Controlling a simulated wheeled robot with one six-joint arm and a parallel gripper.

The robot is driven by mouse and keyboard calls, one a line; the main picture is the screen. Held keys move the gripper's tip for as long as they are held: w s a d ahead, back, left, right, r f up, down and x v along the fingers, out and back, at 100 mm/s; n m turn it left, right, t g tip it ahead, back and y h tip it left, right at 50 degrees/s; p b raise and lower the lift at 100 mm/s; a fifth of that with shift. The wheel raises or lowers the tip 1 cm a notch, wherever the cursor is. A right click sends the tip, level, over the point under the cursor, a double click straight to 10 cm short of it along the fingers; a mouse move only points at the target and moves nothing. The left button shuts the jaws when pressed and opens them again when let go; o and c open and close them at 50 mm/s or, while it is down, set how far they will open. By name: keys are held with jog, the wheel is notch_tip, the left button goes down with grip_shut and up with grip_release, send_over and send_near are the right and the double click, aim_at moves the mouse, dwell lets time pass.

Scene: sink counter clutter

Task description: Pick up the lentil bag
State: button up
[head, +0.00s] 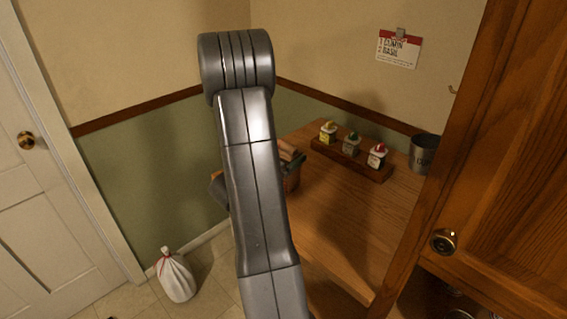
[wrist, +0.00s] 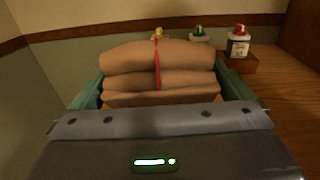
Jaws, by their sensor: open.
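A tan, layered bundle with a thin red tie down its front (wrist: 160,60) fills the middle of the wrist view. It could be the lentil bag, but I see no label on it. My gripper (wrist: 160,96) is open, with a green finger at each side of the bundle. I cannot tell whether the fingers touch it. In the head view the bundle (head: 289,153) shows partly behind my arm, above the left part of the wooden counter (head: 345,225). A white sack with a red tie (head: 176,277) stands on the floor at lower left.
A wooden rack (head: 349,160) with three small capped jars stands at the back of the counter. A grey metal cup (head: 423,153) is to its right. A wooden cabinet door (head: 510,150) blocks the right side. The front counter is clear.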

jog(key=shift+x, duration=1.25)
jog(key=c, duration=1.1)
jog(key=shift+o, duration=0.2)
jog(key=shift+r, duration=0.1)
